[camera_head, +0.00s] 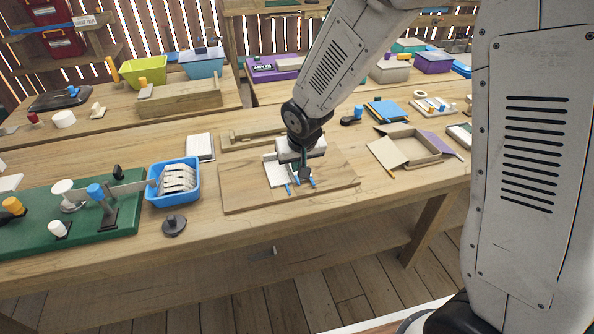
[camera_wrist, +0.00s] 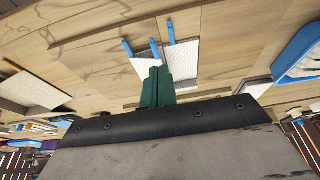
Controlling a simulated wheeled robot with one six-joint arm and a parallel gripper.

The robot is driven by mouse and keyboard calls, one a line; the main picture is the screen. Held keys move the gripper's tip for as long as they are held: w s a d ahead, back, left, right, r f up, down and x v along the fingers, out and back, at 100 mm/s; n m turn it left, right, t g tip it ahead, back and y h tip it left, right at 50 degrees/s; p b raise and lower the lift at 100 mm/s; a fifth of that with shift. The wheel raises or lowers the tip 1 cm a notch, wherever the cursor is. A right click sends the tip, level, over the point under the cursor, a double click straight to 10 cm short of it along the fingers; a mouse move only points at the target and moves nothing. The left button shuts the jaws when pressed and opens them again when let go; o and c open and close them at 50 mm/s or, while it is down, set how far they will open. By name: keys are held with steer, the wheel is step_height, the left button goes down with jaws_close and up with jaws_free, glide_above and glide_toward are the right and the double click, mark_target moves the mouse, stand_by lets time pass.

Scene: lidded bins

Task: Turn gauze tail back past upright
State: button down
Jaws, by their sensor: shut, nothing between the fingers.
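White textured gauze (camera_head: 276,173) lies on a wooden board (camera_head: 240,192), with several blue tabs along its near edge. In the wrist view, one gauze piece (camera_wrist: 184,61) is right of my fingers, and another (camera_wrist: 143,68) is partly behind them. Blue tabs (camera_wrist: 127,47) stick out from their edges. My gripper (camera_head: 304,176) is over the gauze, pointing down. Its dark green fingers (camera_wrist: 155,72) are together with nothing between them. I cannot tell whether the fingertips touch the gauze. Part of the gauze is hidden by my wrist, and which piece is the tail is unclear.
A blue basket (camera_head: 151,196) with pale folded pieces stands left of the board. A dark knob (camera_head: 174,225) lies near the table's front edge. An open cardboard box (camera_head: 437,157) with raised flaps is to the right. The board's near left part is bare.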

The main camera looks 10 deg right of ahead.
mark_target(297, 182)
step_height(297, 182, up, 3)
stand_by(0.6)
stand_by(0.4)
steer(key=shift+f, duration=4.5)
steer(key=shift+r, duration=1.55)
